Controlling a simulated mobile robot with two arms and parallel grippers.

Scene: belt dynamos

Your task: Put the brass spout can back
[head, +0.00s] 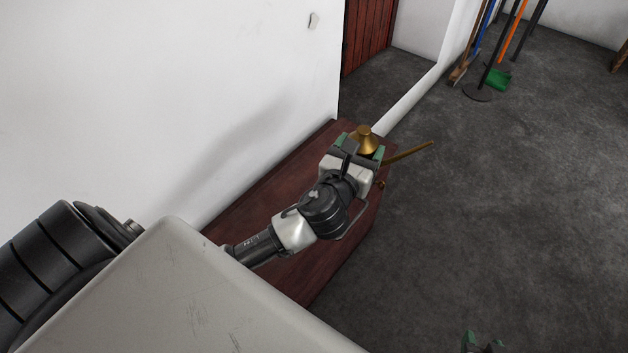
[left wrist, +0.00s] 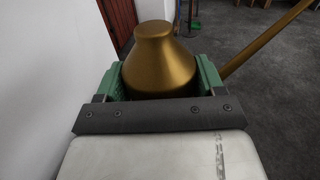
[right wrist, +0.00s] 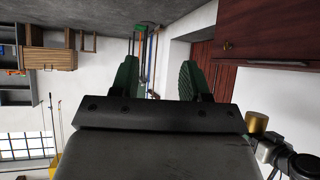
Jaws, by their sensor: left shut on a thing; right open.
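The brass spout can (head: 364,139) has a cone-shaped top and a long thin spout pointing right. My left gripper (head: 355,150) is shut around its body, over the far end of the dark red cabinet (head: 262,190). In the left wrist view the can (left wrist: 160,65) sits between the green fingers (left wrist: 160,82); its lower part is hidden. In the upside-down right wrist view the can (right wrist: 257,122) shows apart from the cabinet (right wrist: 268,40), above its top. My right gripper (head: 483,342) is open and empty, low over the floor side; it also shows in the right wrist view (right wrist: 160,78).
A white wall (head: 150,90) runs along the cabinet's left side. Past the cabinet is a red door (head: 368,35). Brooms and a green dustpan (head: 497,79) stand at the back. The grey floor (head: 500,190) on the right is clear.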

